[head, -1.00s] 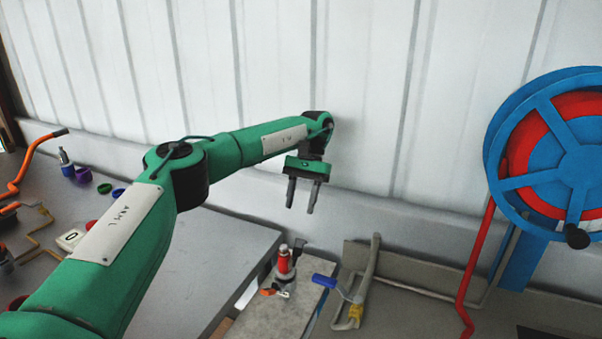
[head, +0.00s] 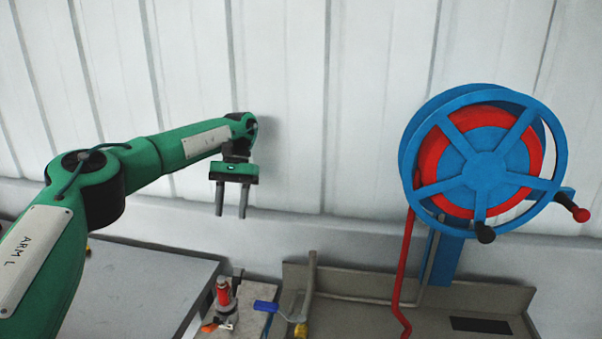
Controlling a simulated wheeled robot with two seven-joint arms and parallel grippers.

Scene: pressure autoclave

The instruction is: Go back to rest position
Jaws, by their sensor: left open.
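My left gripper (head: 231,214) is open and empty. It hangs with its two fingers pointing down in front of the white wall, above the back of the grey table. My left arm (head: 95,190) is green, comes in from the left and is stretched out toward the wall. No object is between the fingers, and the gripper appears to touch nothing. My right gripper does not show.
A blue and red hose reel (head: 485,160) with crank handles stands at the right. A red bottle-like device (head: 224,292) and a blue-handled pipe valve (head: 266,306) stand below the gripper. A grey table (head: 140,285) lies at lower left, its visible top mostly clear. The panelled wall (head: 290,100) is close behind.

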